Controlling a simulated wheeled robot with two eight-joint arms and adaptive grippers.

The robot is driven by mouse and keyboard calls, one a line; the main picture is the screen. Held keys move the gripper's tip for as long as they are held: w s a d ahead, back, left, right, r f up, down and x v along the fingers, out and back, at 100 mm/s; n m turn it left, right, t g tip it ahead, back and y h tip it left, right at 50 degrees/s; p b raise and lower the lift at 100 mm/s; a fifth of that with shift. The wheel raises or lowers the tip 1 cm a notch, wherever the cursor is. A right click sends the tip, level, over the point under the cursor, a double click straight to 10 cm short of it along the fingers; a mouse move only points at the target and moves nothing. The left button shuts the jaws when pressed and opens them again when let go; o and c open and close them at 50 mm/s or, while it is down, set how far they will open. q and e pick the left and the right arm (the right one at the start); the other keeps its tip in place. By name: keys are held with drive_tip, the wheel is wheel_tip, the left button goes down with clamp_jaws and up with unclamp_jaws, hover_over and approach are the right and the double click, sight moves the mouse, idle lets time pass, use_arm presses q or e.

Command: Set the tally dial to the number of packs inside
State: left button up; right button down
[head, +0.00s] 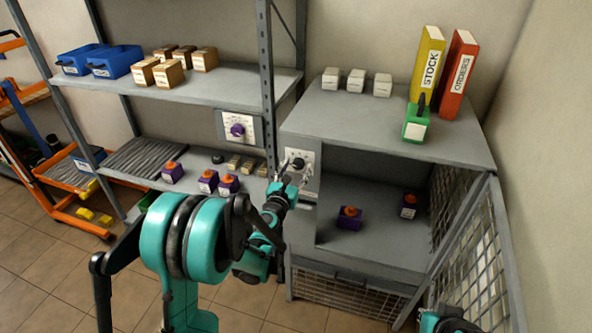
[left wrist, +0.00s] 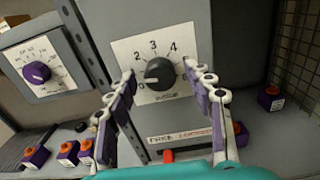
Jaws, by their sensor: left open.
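The tally dial is a black knob (head: 298,163) on a white numbered plate on the open cabinet's left front panel. In the left wrist view the knob (left wrist: 159,74) sits on the plate (left wrist: 143,47); I cannot tell surely which number it points to. My left gripper (head: 288,180) is open in front of the dial, its fingers (left wrist: 168,93) on both sides of the knob, with contact unclear. Two purple packs with orange tops are visible inside the cabinet: a nearer one (head: 349,217) and a farther right one (head: 408,207). My right gripper's fingers are out of view.
Similar purple packs (head: 208,181) stand on the lower shelf. The mesh door (head: 480,265) hangs open at right. Binders (head: 427,65), white boxes and a green item (head: 415,126) stand on the cabinet top.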

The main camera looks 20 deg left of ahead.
use_arm(q)
drive_tip(key=c, duration=1.2)
drive_tip(key=shift+o, duration=0.2)
drive_tip(key=shift+m, duration=0.3)
drive_tip(key=m+b, duration=0.1)
drive_tip(key=m, duration=0.2)
drive_tip(key=shift+m+b, duration=0.45)
drive_tip(key=shift+m, duration=1.85)
